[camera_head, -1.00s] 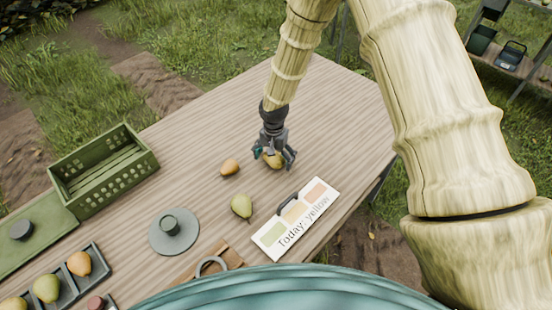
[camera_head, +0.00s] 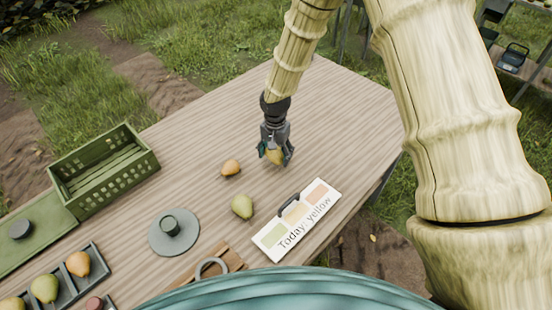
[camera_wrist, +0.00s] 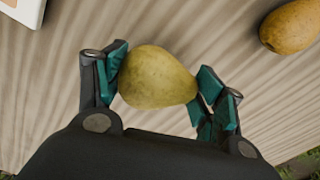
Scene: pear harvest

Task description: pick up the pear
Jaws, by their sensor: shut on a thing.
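A yellow pear (camera_wrist: 155,78) lies between the two teal-padded fingers of my gripper (camera_wrist: 160,85) in the wrist view, with a pad against each side. In the head view my gripper (camera_head: 275,156) points down over the right part of the wooden table, shut on this pear (camera_head: 275,157), which the fingers partly hide. I cannot tell whether the pear touches the tabletop. An orange-yellow pear (camera_head: 231,168) lies just left of the gripper, and also shows at the upper right of the wrist view (camera_wrist: 292,26). A green pear (camera_head: 242,206) lies nearer the front.
A card reading "Today: yellow" (camera_head: 318,205) lies right of the green pear. A green crate (camera_head: 105,173), a grey round plate (camera_head: 188,243) and a dark tray (camera_head: 62,285) with pears are at the left. The table right of my gripper is clear.

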